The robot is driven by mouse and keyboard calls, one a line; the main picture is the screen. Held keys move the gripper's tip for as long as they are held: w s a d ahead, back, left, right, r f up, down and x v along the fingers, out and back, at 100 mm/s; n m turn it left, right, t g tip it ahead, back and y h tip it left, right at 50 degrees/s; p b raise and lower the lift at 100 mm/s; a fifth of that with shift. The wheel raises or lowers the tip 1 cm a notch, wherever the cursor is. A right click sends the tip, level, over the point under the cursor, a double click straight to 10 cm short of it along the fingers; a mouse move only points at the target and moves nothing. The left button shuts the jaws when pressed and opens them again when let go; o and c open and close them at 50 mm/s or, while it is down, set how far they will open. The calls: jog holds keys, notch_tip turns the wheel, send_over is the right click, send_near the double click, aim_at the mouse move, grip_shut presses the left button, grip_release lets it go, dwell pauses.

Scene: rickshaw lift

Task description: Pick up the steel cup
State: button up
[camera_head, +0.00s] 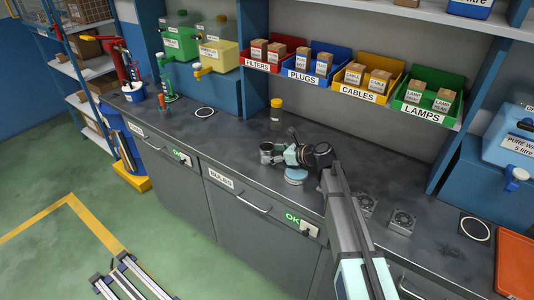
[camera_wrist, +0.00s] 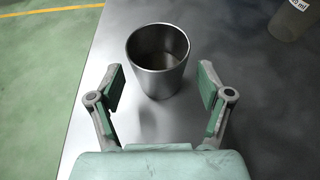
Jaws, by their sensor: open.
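The steel cup (camera_wrist: 158,62) stands upright on the dark worktop near its front edge. In the wrist view its open, empty-looking mouth faces up, just ahead of my gripper (camera_wrist: 158,88). The gripper is open, with one green-padded finger on each side, and the cup's lower body sits at or just beyond the fingertips. In the head view the cup (camera_head: 267,152) is left of my gripper (camera_head: 280,155), partly hidden beside it.
A yellow-capped bottle (camera_head: 277,113) stands behind the cup. Two small metal fan-like units (camera_head: 401,221) lie to the right. Labelled bins (camera_head: 366,84) hang at the back. An orange tray (camera_head: 516,265) is far right. The worktop left of the cup is mostly clear.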

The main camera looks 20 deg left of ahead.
jog(key=shift+r+p+x, duration=0.1)
jog(key=shift+p+x, duration=0.5)
jog(key=shift+x, duration=0.55)
jog(key=shift+r+p+x, duration=0.15)
jog(key=shift+p+x, duration=0.4)
jog(key=shift+x, duration=0.6)
jog(key=shift+w+a+f, duration=0.1)
jog(key=shift+a+f, duration=0.2)
jog(key=shift+a, duration=0.25)
jog(key=c, duration=1.2)
jog(key=shift+c, duration=0.2)
